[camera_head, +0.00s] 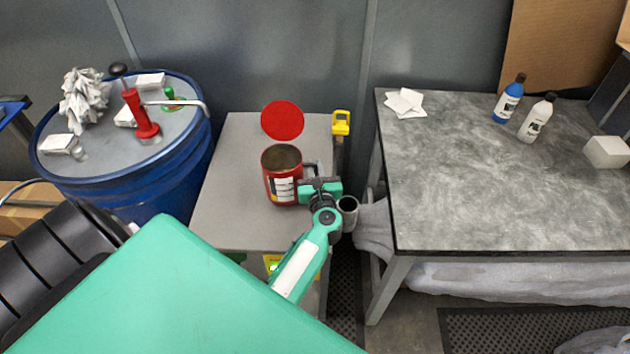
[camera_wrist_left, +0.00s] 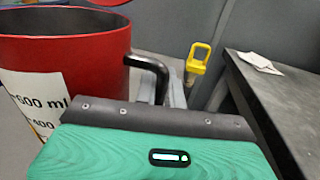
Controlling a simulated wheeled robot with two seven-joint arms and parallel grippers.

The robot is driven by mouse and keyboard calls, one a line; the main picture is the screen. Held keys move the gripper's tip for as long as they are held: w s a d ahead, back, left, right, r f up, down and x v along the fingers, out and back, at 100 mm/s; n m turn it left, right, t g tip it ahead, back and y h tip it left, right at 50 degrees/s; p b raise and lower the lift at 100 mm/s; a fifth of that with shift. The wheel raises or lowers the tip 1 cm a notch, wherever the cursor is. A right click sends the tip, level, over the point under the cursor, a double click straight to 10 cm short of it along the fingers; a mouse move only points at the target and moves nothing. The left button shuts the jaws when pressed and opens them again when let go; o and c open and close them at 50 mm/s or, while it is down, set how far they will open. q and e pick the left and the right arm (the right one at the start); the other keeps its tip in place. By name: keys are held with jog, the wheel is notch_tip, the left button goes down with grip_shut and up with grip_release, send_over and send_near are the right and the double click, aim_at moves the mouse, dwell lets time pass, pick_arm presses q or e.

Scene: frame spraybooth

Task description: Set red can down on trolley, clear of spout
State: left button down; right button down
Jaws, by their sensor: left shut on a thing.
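The red can (camera_head: 281,190) is upright and open-topped, with a white label, over the grey trolley top (camera_head: 232,215). My left gripper (camera_head: 314,182) is shut on its dark handle, at the can's right side. In the left wrist view the can (camera_wrist_left: 95,70) fills the upper left and its handle (camera_wrist_left: 155,72) runs down behind the gripper. Whether the can's base touches the trolley I cannot tell. The pale bent spout (camera_head: 185,103) of the red hand pump (camera_head: 140,112) ends at the drum's right rim, left of the can and apart from it. My right gripper is not in view.
A red disc (camera_head: 283,120) shows just behind the can. A yellow padlock-shaped thing (camera_head: 341,122) is at the trolley's back right corner. The blue drum (camera_head: 160,175) stands left, a grey worktable (camera_head: 480,180) right. The trolley's left part is clear.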

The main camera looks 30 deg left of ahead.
pick_arm(q)
notch_tip(320, 180, down, 4)
jog(key=b, duration=0.3)
jog(key=shift+f, duration=0.2)
jog(key=c, duration=1.5)
grip_release()
jog(key=shift+r, duration=0.1)
